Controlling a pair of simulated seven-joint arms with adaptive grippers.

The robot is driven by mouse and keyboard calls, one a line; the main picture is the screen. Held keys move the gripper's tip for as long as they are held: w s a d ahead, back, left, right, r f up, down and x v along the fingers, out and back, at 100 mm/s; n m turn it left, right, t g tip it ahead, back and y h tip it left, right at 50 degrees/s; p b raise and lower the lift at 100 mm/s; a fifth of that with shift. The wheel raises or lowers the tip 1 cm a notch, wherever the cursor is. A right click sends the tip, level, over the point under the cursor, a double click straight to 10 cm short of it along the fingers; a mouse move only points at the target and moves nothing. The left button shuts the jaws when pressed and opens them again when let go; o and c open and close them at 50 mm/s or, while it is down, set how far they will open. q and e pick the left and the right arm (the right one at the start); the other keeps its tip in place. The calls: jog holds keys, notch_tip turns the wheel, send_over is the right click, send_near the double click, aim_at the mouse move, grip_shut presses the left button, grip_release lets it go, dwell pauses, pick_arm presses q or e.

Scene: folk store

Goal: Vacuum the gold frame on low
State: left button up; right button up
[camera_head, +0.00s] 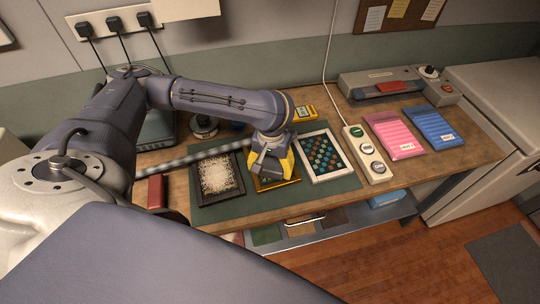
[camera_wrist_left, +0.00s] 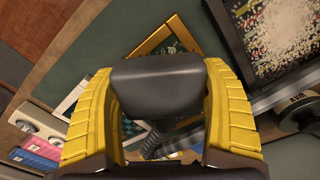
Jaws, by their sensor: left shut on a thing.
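The gold frame (camera_head: 279,187) lies on the dark green mat between a black frame and a white frame. My left gripper (camera_head: 270,163) with yellow fingers is over it, covering much of it. In the wrist view, the gripper (camera_wrist_left: 158,105) is shut on a dark grey nozzle (camera_wrist_left: 158,82), with part of the gold frame (camera_wrist_left: 152,40) showing behind. Whether the nozzle touches the frame cannot be told. A grey ribbed hose (camera_head: 195,158) runs from the left to the gripper. My right gripper is not in view.
The black frame (camera_head: 238,182) with a white speckled picture and the white frame (camera_head: 347,174) lie close on either side. A cream strip with round knobs (camera_head: 354,131), pink (camera_head: 395,135) and blue (camera_head: 431,126) packs lie to the right. A dark box (camera_head: 158,128) stands behind my arm.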

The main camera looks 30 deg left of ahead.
pick_arm(q)
jog(key=shift+f, duration=0.85)
jog(key=shift+w+a+f, duration=0.2)
jog(key=shift+a+f, duration=0.05)
jog(key=shift+f, duration=0.35)
jog(key=shift+w+a+f, duration=0.2)
jog(key=shift+a+f, duration=0.05)
jog(key=shift+f, duration=0.3)
jog(key=shift+w+a, duration=1.2)
jog(key=shift+a, duration=0.25)
jog(key=shift+w+a, duration=1.2)
jog(key=shift+a, duration=0.25)
jog(key=shift+w+a, duration=1.2)
jog(key=shift+a, duration=0.25)
jog(key=shift+w+a, duration=0.1)
jog(key=shift+w, duration=0.1)
jog(key=shift+w+d, duration=1)
jog(key=shift+w, duration=0.15)
jog(key=shift+d, duration=0.35)
jog(key=shift+s+d, duration=1.3)
jog(key=shift+d, duration=0.25)
jog(key=shift+s+d, duration=1.25)
jog(key=shift+d, duration=0.3)
jog(key=shift+s+d, duration=1.3)
jog(key=shift+d, duration=0.25)
jog(key=shift+s+d+r, duration=0.1)
jog(key=shift+d, duration=0.05)
jog(key=shift+r, duration=3.9)
jog(key=shift+s, duration=0.1)
